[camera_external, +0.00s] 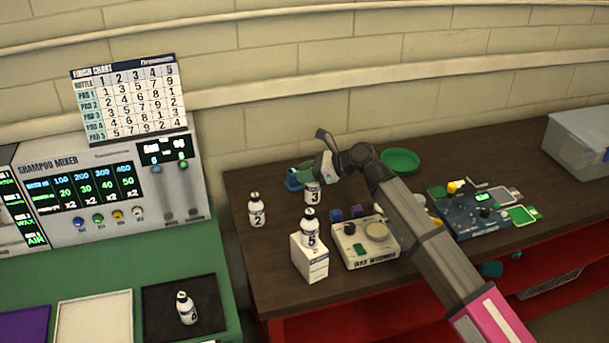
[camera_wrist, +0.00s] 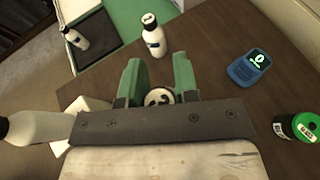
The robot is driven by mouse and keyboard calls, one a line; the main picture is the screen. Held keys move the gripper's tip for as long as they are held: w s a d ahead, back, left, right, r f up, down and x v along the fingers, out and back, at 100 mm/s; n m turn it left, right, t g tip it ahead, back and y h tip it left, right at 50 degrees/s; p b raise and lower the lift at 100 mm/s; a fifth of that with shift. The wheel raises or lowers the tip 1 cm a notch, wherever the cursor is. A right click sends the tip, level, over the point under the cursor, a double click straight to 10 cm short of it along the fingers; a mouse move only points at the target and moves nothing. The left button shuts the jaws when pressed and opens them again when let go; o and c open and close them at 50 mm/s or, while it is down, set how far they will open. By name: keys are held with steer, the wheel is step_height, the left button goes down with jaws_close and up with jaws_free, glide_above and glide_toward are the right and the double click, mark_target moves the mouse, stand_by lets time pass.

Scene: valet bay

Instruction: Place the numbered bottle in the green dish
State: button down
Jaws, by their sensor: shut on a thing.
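My gripper (camera_external: 308,173) is shut on a white bottle marked 3 (camera_external: 312,194), which hangs upright below it at the back left of the brown table. In the wrist view my gripper's green fingers (camera_wrist: 158,78) stand either side of the round bottle top (camera_wrist: 160,97). I cannot tell how high its base is. The empty green dish (camera_external: 400,161) lies at the back of the table, to the right of my gripper and behind my arm. Bottle 2 (camera_external: 257,211) stands at left, and bottle 5 (camera_external: 310,236) stands on a white box (camera_external: 312,265).
A blue device (camera_external: 293,181) sits just behind bottle 3; its display shows 0 in the wrist view (camera_wrist: 250,67). Another bottle (camera_external: 185,308) stands on a black tray (camera_external: 212,290). A cream device (camera_external: 366,245) and a dark panel (camera_external: 470,215) occupy the table front.

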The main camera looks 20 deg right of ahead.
steer(key=w+d+r+m+t+h, duration=0.1)
steer(key=w+d+m+t+h, duration=0.2)
steer(key=d, duration=0.7)
steer(key=w+d+r+m+t+h, duration=0.1)
steer(key=w+d+m+t+h, duration=0.3)
steer(key=d, duration=0.6)
steer(key=w+d+m+h, duration=0.15)
steer(key=w+d, duration=0.35)
steer(key=d, duration=0.5)
steer(key=w+d+f+m, duration=0.1)
steer(key=w+d+f, duration=0.4)
steer(key=d+f, duration=0.5)
steer(key=shift+d+f, duration=0.3)
steer(key=shift+d, duration=0.1)
steer(key=shift+s+y, duration=0.1)
steer(key=shift+y, duration=0.15)
steer(key=c, duration=0.9)
jaws_free()
steer(key=shift+f, duration=0.1)
steer(key=shift+o, duration=0.2)
steer(key=v, duration=1.2)
